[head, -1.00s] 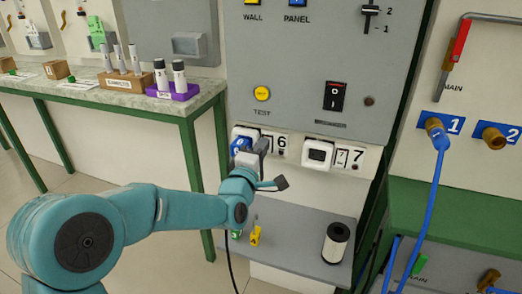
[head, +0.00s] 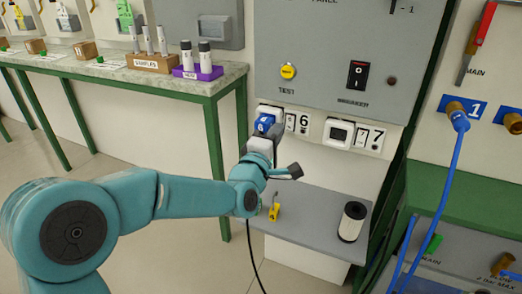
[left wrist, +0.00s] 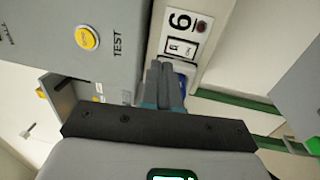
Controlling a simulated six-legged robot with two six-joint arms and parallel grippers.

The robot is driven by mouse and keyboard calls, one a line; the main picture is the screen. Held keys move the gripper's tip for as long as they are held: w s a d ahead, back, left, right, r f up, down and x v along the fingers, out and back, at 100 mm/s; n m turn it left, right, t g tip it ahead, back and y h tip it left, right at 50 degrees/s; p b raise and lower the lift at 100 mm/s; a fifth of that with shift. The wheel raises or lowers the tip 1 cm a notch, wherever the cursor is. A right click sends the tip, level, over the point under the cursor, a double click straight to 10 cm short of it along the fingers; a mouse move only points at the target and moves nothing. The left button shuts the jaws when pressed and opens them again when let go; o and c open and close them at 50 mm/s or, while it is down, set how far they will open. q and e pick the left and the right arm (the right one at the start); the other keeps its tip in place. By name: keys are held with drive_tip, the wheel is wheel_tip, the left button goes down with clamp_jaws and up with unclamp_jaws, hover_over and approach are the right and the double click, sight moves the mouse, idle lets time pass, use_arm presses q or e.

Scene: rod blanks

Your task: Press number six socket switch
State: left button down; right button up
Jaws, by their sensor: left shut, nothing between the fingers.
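The number six socket (head: 304,121) is on the white strip below the grey panel, with a blue plug (head: 264,123) marked 6 in its left part. Its small white rocker switch (head: 290,121) is right of the plug. In the left wrist view the switch (left wrist: 181,47) shows beside a large 6 and a dark red indicator (left wrist: 200,26). My left gripper (head: 262,145) is shut and empty, just below the plug in the head view. In the left wrist view its fingertips (left wrist: 165,70) are close to the switch plate and partly cover the blue plug; contact cannot be told. My right gripper is out of view.
Socket seven (head: 339,133) is to the right. Above are a yellow TEST button (head: 288,71) and a black breaker switch (head: 358,74). A grey shelf (head: 310,215) below holds a spool (head: 352,221) and a yellow item (head: 274,212). A blue hose (head: 445,190) hangs at the right.

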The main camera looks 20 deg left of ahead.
use_arm(q)
drive_tip(key=s, duration=0.7)
drive_tip(key=shift+s+a+r, duration=0.15)
drive_tip(key=shift+a+r, duration=0.05)
drive_tip(key=shift+r, duration=0.05)
